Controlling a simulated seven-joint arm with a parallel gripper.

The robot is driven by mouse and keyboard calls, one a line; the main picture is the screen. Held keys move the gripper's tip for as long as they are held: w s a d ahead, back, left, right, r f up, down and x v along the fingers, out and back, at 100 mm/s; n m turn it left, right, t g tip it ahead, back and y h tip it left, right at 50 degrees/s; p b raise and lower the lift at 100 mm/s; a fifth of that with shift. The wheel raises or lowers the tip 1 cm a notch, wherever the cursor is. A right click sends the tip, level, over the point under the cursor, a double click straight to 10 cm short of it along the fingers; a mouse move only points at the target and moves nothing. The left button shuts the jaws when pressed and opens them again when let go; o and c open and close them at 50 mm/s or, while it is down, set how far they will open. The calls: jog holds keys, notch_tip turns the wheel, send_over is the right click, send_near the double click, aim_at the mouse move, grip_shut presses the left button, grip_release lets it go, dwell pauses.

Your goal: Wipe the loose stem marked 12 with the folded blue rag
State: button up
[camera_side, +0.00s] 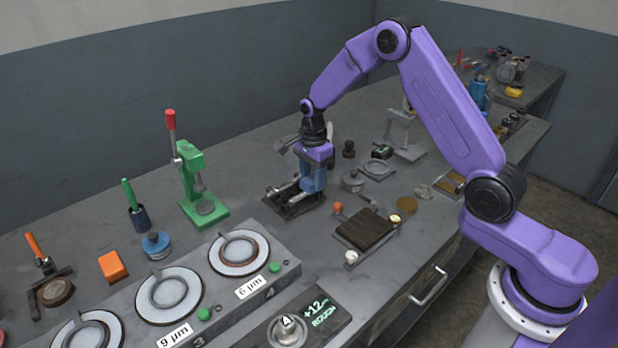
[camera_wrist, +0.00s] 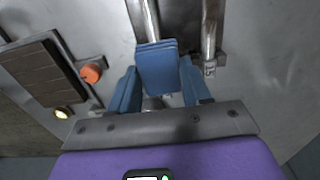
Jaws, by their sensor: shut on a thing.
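My gripper (camera_side: 313,188) points down over a dark tray (camera_side: 297,208) on the bench, with its jaws shut on the folded blue rag (camera_wrist: 158,66). In the wrist view the rag sits between the blue fingers, at the near end of one silver stem (camera_wrist: 143,16). I cannot tell whether it touches that stem.
A green press (camera_side: 195,185) stands to the left. A row of round lapping plates (camera_side: 240,252) fills the front left. Small parts crowd the bench behind and right.

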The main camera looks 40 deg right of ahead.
jog(key=shift+d, duration=0.9)
jog(key=shift+r, duration=4.05)
